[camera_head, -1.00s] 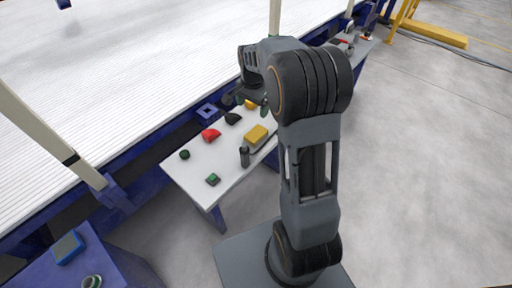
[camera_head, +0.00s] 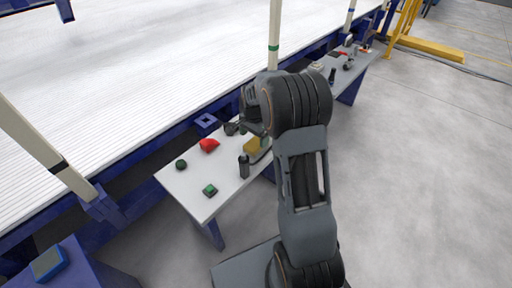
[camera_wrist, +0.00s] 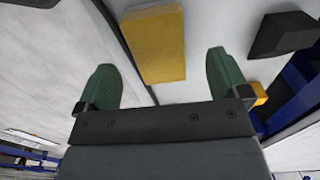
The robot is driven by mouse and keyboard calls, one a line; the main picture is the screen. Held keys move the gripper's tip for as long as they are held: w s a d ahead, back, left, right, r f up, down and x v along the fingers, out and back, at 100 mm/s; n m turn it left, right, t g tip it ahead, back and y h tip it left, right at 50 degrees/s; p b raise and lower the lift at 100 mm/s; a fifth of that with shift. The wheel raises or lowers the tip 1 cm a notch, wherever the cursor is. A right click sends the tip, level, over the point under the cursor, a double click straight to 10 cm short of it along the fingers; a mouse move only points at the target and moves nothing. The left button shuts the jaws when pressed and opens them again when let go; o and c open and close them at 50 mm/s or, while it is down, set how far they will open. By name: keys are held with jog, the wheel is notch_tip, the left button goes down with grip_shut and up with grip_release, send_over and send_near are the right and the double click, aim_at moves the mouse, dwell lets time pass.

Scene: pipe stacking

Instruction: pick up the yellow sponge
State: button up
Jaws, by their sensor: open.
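The yellow sponge (camera_head: 251,145) lies on the white side table (camera_head: 190,187), partly hidden by my arm in the head view. In the wrist view the sponge (camera_wrist: 155,45) is a yellow block with a paler strip at its far end. My gripper (camera_wrist: 161,62) is open, with its two green fingers well apart. The sponge shows in the gap between the fingers and beyond their tips, and nothing is held. In the head view my gripper (camera_head: 264,136) is above the sponge's end of the table.
A dark bottle (camera_head: 244,167) stands close beside the sponge. A black object (camera_head: 231,128), a red object (camera_head: 209,145), a dark green round object (camera_head: 181,165) and a green-topped box (camera_head: 210,190) share the table. A small orange-yellow object (camera_wrist: 259,93) shows in the wrist view.

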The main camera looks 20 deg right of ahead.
aim_at(255, 143)
notch_tip(255, 143, down, 5)
jog(key=shift+s+d+r+b, duration=0.1)
jog(key=shift+r+b, duration=0.1)
jog(key=shift+b, duration=0.85)
jog(key=c, duration=1)
jog(key=shift+r, duration=0.1)
notch_tip(255, 143, up, 10)
jog(key=p, duration=0.4)
